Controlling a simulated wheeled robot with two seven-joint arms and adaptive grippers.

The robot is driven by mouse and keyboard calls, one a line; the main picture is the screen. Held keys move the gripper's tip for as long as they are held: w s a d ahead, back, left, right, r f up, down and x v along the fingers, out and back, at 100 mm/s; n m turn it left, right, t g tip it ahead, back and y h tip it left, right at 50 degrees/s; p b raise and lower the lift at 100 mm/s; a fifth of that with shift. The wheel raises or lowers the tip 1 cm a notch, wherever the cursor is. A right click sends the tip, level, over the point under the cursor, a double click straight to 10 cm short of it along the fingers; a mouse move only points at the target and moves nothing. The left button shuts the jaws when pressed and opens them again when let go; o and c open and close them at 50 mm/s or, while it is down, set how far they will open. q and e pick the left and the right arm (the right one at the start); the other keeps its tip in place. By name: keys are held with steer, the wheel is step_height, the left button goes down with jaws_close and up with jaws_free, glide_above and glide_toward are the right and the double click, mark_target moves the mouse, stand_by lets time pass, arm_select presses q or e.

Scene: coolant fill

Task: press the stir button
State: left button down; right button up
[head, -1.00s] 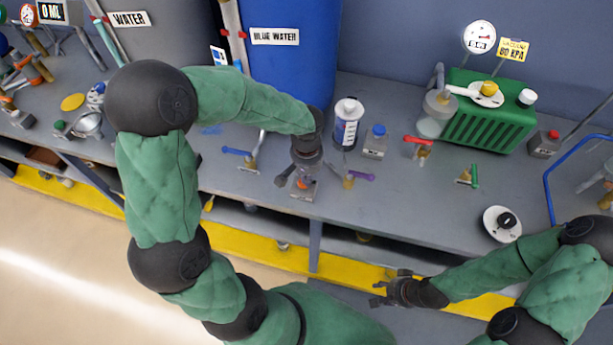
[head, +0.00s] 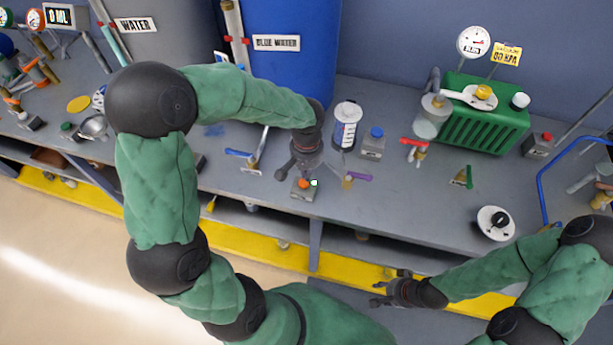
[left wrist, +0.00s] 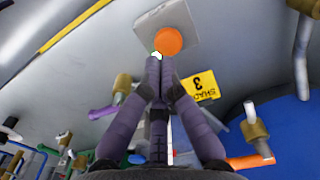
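The stir button is an orange round button (head: 303,183) on a small grey box (head: 302,195) near the bench's front edge. A small pale green-white light (head: 314,183) glows beside it. My left gripper (head: 304,176) points down over the box. In the left wrist view its fingertips (left wrist: 160,66) are together with nothing between them, just below the orange button (left wrist: 169,41); the light (left wrist: 156,55) shows at the tips. I cannot tell whether they touch the button. My right gripper (head: 385,291) is open and empty, in front of the bench.
A blue-handled valve (head: 239,153) stands left of the box and a purple-handled valve (head: 359,177) right of it. A white-and-blue cylinder (head: 347,126) and a blue-capped bottle (head: 373,143) stand behind. A yellow label (left wrist: 198,86) lies near the button. Bench between purple and green valves is clear.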

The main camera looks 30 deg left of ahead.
arm_select(q)
step_height(320, 180, up, 9)
steer(key=p, duration=0.2)
steer(key=shift+w+r, duration=0.15)
steer(key=shift+w, duration=0.05)
steer(key=shift+a, duration=0.1)
stand_by(0.3)
